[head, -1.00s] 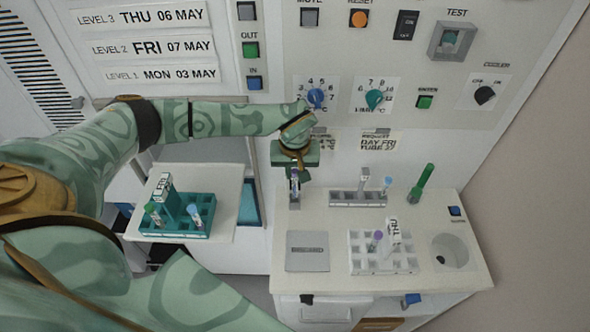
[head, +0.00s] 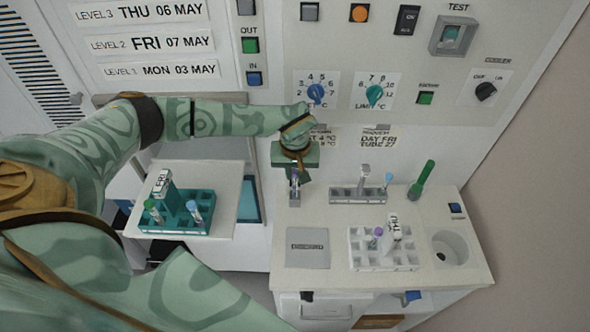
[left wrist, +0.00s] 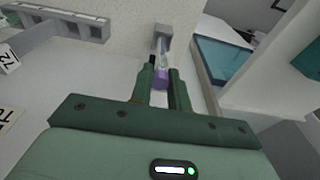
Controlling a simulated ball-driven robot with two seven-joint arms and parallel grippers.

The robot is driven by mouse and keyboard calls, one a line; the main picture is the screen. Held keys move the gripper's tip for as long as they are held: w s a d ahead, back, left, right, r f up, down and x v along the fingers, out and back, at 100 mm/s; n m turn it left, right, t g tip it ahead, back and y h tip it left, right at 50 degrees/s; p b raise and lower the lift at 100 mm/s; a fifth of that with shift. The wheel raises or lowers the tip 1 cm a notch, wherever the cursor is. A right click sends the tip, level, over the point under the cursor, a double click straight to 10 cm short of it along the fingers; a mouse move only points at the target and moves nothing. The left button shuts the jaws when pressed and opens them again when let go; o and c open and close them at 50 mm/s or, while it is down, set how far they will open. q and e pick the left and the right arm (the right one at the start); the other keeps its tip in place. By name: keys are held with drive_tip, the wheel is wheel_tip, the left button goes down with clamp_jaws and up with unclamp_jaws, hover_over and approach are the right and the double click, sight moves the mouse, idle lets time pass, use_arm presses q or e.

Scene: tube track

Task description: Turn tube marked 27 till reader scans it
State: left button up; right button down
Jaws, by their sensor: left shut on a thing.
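My left gripper (head: 295,172) points down at the back left of the white worktop, shut on a tube (head: 295,187) with a purple cap. In the left wrist view, the gripper (left wrist: 161,75) has its two dark green fingers on either side of the purple cap (left wrist: 161,82). A small grey stand (left wrist: 163,36), which looks like the reader, is right by the tube. The tube's number and the way its label faces cannot be read. A panel sign (head: 378,138) reads DAY FRI, TUBE 27. My right gripper is not in view.
A teal rack (head: 176,222) marked FRI, with tubes, stands on a white shelf (head: 226,195) at left. A grey rack (head: 346,196), a white rack (head: 370,262) marked THU, a green pen-like object (head: 421,180), a discard plate (head: 308,249) and a round well (head: 452,250) occupy the worktop.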

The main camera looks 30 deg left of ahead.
use_arm(q)
drive_tip(key=shift+f, duration=0.45)
drive_tip(key=shift+f+b, duration=0.25)
drive_tip(key=shift+b, duration=0.05)
idle(0.3)
drive_tip(key=o, duration=0.9)
wheel_tip(320, 180, up, 16)
drive_tip(key=s+d, duration=0.1)
drive_tip(key=s, duration=0.1)
drive_tip(key=shift+d+p, duration=0.15)
drive_tip(key=shift+p, duration=0.15)
idle(0.4)
